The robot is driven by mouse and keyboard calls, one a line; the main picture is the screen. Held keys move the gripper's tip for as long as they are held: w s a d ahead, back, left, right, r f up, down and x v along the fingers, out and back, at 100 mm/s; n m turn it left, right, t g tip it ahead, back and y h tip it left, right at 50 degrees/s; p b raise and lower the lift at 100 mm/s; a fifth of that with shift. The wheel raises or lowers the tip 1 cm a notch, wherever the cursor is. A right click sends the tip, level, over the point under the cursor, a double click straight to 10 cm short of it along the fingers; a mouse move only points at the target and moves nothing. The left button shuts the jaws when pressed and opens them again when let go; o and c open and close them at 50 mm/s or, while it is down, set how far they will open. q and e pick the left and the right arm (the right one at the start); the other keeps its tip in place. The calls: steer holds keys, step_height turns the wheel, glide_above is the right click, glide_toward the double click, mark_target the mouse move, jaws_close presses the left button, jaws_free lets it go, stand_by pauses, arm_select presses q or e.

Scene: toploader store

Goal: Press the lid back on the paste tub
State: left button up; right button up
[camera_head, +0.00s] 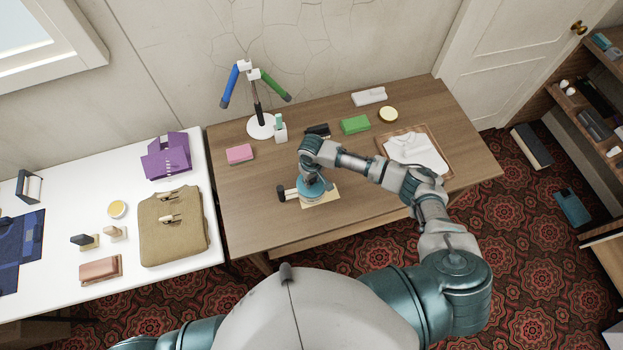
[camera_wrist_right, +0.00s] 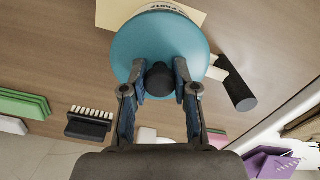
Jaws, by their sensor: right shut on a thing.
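The teal lid (camera_head: 307,192) is a round disc with a dark knob (camera_wrist_right: 159,78) in its middle. In the wrist view the lid (camera_wrist_right: 158,42) fills the upper centre. My right gripper (camera_head: 312,181) is over the lid, its two fingers (camera_wrist_right: 161,82) shut on the knob from both sides. The paste tub (camera_wrist_right: 172,8) shows only as a strip of pale side with dark lettering past the lid's edge; the lid hides the rest. I cannot tell whether the lid is seated on the tub or just above it. My left gripper is out of view.
A cream sheet (camera_head: 329,197) lies beneath. A dark-handled tool (camera_wrist_right: 239,93) lies close beside the lid. A black brush (camera_wrist_right: 88,122), a green block (camera_head: 355,124) and a lamp (camera_head: 261,125) stand farther back. A folded white shirt (camera_head: 415,150) lies right. The table's front right is bare.

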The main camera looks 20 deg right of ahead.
steer(key=o, duration=1.6)
step_height(320, 180, up, 3)
steer(key=p, duration=0.3)
steer(key=shift+f, duration=0.1)
steer(key=shift+r, duration=2.1)
steer(key=shift+c, duration=0.4)
